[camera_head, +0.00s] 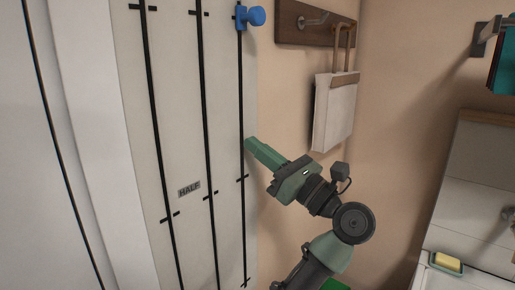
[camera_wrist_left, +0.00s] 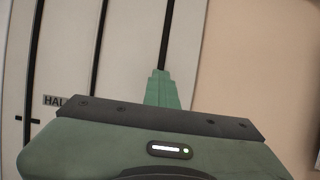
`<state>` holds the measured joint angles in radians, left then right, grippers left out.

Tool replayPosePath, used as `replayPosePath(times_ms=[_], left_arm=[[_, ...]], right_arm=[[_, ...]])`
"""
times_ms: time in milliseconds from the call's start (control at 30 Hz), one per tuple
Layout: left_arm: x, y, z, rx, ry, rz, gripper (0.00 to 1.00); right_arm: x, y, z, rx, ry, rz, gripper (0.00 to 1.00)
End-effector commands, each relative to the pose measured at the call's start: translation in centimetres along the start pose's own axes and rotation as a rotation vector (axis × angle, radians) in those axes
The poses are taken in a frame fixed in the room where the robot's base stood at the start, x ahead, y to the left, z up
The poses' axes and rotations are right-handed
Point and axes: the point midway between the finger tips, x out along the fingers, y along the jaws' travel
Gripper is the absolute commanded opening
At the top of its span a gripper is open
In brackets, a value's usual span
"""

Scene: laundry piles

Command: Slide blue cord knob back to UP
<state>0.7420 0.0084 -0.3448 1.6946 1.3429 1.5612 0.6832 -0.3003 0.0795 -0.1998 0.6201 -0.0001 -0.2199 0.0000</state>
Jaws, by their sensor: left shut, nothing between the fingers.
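The blue cord knob (camera_head: 256,16) sits near the top of the rightmost black cord line (camera_head: 242,100) on the pale panel. It is level with the upper tick marks; any UP label is out of view. My left gripper (camera_head: 251,146) is shut and empty, well below the knob, beside the same line and above its middle tick. In the left wrist view its green fingers (camera_wrist_left: 162,88) are together in front of that line, and the knob is not visible. My right gripper is not in view.
A HALF label (camera_head: 189,188) is on the panel (camera_head: 180,120), left of my gripper. A wooden hook rail (camera_head: 300,22) and a hanging pale bag (camera_head: 335,112) are on the wall to the right. A yellow soap or sponge (camera_head: 446,262) lies at lower right.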

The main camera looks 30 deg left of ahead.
Motion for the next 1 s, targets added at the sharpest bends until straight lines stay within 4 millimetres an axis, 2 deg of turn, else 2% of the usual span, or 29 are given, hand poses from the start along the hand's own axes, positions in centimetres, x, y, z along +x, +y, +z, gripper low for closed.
replayPosePath(times_ms=[233, 400, 433, 767, 867, 1000], left_arm=[[0.0, 0.0, 0.0, 0.0, 0.0, 0.0, 0.01], [0.0, 0.0, 0.0, 0.0, 0.0, 0.0, 0.48], [0.0, 0.0, 0.0, 0.0, 0.0, 0.0, 0.51], [-0.3, 0.0, -0.1, 0.0, 0.0, -0.001, 0.51], [-1.4, -0.1, -0.3, -0.001, 0.002, -0.002, 0.51], [-3.9, -0.1, -0.5, -0.001, 0.002, -0.004, 0.51]], right_arm=[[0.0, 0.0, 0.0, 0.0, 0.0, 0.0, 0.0], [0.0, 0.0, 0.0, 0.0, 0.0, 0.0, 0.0], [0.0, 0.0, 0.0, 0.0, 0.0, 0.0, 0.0], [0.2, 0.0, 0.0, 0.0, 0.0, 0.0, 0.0], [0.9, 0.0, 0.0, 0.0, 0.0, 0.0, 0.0], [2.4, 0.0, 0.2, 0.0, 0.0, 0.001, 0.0]])
